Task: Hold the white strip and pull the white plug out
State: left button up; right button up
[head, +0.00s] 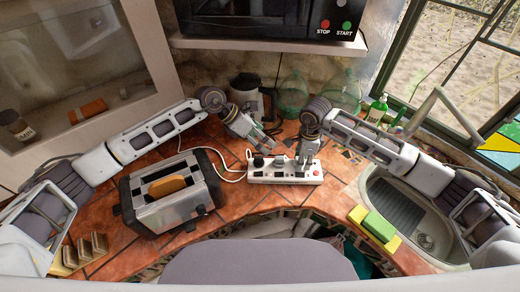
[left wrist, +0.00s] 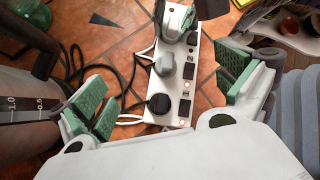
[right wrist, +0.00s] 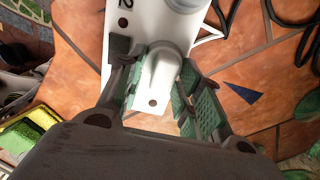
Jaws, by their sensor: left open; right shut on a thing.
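The white strip (head: 262,178) lies on the tiled counter with several plugs in it. In the left wrist view the strip (left wrist: 180,115) carries a black plug (left wrist: 160,104) at the near end and a grey-white plug (left wrist: 165,66) beyond. My right gripper (head: 304,160) is at the strip's right end. In the right wrist view its green pads are closed around the white plug (right wrist: 159,68), which sits against the strip (right wrist: 150,22); the contact is partly hidden. My left gripper (head: 262,143) is open and empty behind the strip, its fingers (left wrist: 165,88) apart either side of it in the wrist view.
A toaster (head: 172,196) with bread stands left of the strip. A sink (head: 395,205) and a sponge (head: 379,226) are to the right. Cords lie beside the strip.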

aim_at(272, 168)
pick_arm(q)
jog(key=shift+s+a+f+m+y, duration=0.15)
jog(key=shift+s+f+m+y, duration=0.2)
jog(key=shift+m, duration=0.25)
jog(key=shift+s+a+f+m+y, duration=0.1)
jog(key=shift+s+f+m+y, duration=0.1)
jog(key=shift+s+m+y, duration=0.45)
jog(key=shift+s+a+f+m+y, duration=0.1)
jog(key=shift+s+m+y, duration=0.2)
jog(key=shift+m, duration=0.25)
jog(key=shift+s+a+m+y, duration=0.1)
jog(key=shift+s+m+y, duration=0.1)
jog(key=shift+m+y, duration=0.25)
jog(key=shift+s+a+f+m+y, duration=0.1)
jog(key=shift+s+m+y, duration=0.15)
jog(key=shift+m, duration=0.4)
jog(key=shift+x, duration=5.95)
jog(key=c, duration=1.3)
jog(key=o, duration=1.3)
